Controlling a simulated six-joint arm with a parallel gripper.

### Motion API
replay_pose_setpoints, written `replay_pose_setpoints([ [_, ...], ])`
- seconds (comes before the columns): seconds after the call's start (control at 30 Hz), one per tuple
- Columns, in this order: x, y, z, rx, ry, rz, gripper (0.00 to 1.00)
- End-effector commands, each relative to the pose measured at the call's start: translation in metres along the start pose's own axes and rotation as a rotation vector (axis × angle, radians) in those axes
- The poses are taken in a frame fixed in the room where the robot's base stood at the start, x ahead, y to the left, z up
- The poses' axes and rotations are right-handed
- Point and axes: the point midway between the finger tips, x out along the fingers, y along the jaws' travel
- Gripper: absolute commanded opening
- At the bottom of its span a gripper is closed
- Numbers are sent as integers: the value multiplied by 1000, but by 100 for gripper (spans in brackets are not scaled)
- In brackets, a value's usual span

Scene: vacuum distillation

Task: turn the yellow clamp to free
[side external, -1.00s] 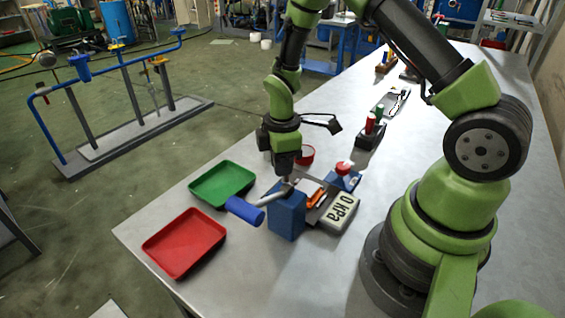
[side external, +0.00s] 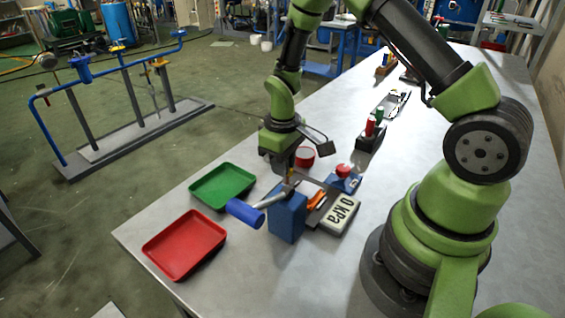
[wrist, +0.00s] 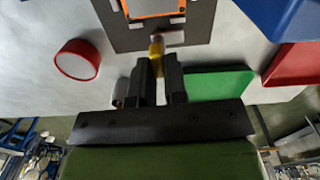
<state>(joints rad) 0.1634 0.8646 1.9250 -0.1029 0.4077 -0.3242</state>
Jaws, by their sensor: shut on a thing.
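The yellow clamp (wrist: 157,47) is a small yellow piece at the end of a pale stem, just beyond the dark plate in the wrist view. My gripper (wrist: 159,66) points at it with its two dark fingers on either side, shut on it. In the side view my gripper (side external: 289,178) reaches down behind the blue block (side external: 287,218). Only a speck of yellow shows there, and the fingers hide most of the clamp. Its exact turn angle is hard to tell.
A red-rimmed dish (side external: 305,157), green tray (side external: 222,186) and red tray (side external: 184,244) are nearby.

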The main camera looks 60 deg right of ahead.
Motion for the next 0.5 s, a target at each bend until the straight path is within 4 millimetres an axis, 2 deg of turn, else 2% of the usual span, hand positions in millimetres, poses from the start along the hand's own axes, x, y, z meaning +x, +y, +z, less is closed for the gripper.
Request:
replay_pose_setpoints([
  [0.5,-1,1,-1,78,2,0,0],
])
